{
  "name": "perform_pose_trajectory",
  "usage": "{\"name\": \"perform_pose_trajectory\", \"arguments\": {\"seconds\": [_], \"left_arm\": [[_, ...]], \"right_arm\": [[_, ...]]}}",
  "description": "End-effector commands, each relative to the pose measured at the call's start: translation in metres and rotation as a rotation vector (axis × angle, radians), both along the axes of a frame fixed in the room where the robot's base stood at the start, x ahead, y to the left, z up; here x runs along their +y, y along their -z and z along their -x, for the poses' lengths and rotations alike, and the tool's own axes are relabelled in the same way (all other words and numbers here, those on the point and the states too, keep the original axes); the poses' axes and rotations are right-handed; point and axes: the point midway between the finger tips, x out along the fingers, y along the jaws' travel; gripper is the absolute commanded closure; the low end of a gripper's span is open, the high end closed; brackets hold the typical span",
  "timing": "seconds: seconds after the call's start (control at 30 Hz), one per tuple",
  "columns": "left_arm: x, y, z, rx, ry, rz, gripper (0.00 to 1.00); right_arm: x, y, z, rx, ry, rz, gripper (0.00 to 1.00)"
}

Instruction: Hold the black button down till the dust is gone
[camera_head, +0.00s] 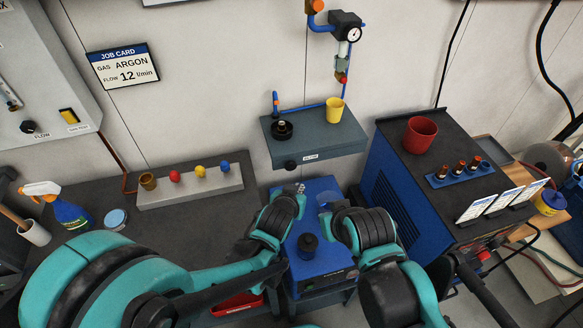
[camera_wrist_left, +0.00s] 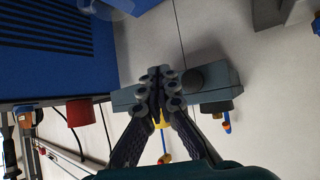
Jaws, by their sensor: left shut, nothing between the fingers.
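The black button (camera_head: 291,165) sits on the front face of the grey wall shelf (camera_head: 340,141). In the left wrist view, which looks turned over, it is the dark round knob (camera_wrist_left: 193,78) beside the fingers. My left gripper (camera_head: 299,188) is a little below and right of the button in the head view and looks apart from it. Its fingers (camera_wrist_left: 160,88) are shut with nothing between them. A black round part (camera_head: 282,130) stands on the shelf by a blue nozzle (camera_head: 275,102). I cannot make out any dust. My right arm shows, but its fingers are hidden.
A yellow cup (camera_head: 335,109) stands on the shelf. A blue box (camera_head: 325,262) with a dark knob (camera_head: 308,243) is below my arms. A blue cabinet (camera_head: 383,193) with a red cup (camera_head: 420,134) on top is to the right. A rack of coloured knobs (camera_head: 190,187) is left.

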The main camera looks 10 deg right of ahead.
Motion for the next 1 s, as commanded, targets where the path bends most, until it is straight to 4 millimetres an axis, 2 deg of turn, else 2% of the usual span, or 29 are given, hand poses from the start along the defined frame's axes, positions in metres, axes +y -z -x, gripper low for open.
{"name": "perform_pose_trajectory", "arguments": {"seconds": [0.2, 0.4, 1.0], "left_arm": [[0.001, 0.0, -0.03, -0.001, -0.001, 0.001, 1.0], [0.002, 0.0, -0.045, -0.001, 0.0, 0.0, 1.0], [0.002, 0.0, -0.048, 0.0, 0.001, -0.001, 1.0]], "right_arm": [[0.0, 0.0, 0.0, 0.0, 0.0, 0.0, 1.0], [0.0, 0.001, 0.0, 0.0, 0.0, 0.0, 1.0], [0.0, 0.001, 0.0, 0.0, 0.0, 0.0, 1.0]]}}
